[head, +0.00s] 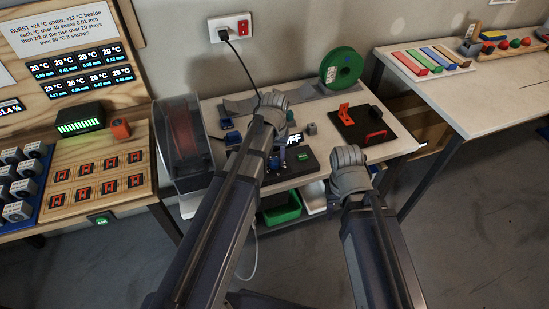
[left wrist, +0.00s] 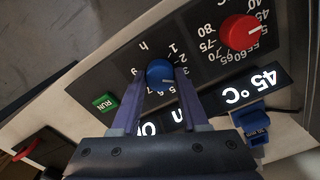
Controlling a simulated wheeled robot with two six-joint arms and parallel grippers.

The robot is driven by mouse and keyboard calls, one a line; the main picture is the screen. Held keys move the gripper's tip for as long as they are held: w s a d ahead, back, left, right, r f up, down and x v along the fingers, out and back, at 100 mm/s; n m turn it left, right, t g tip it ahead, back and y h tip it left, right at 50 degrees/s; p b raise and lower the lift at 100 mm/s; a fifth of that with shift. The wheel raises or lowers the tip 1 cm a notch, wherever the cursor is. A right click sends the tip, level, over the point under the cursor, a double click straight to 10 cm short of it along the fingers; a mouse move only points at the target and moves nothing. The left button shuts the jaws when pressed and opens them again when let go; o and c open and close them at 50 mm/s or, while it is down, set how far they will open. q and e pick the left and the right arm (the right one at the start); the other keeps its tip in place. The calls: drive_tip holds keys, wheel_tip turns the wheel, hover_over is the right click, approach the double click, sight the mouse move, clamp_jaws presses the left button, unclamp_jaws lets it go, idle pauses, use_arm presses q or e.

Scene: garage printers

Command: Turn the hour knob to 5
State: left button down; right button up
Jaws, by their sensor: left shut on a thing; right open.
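The blue hour knob (left wrist: 160,73) sits on a black panel marked "h" in the left wrist view, with a ring of white numbers around it. A small white mark shows on its lower side; which number it points to is hard to tell. My left gripper (left wrist: 160,82) has its fingers on either side of the knob and is shut on it.
A red temperature knob (left wrist: 240,29) and a "45 °C" display (left wrist: 250,92) lie beside the blue knob. A green RUN button (left wrist: 105,103) is at the left. A green spool (head: 341,67) and a black plate (head: 361,124) with red parts stand on the table.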

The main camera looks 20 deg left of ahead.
sight(274, 160)
use_arm(q)
drive_tip(key=m, duration=0.5)
drive_tip(key=shift+m, duration=2.6)
drive_tip(key=shift+c, duration=2.1)
unclamp_jaws()
drive_tip(key=shift+r, duration=0.15)
wheel_tip(274, 160, up, 8)
drive_tip(key=p, duration=0.8)
drive_tip(key=shift+f, duration=0.2)
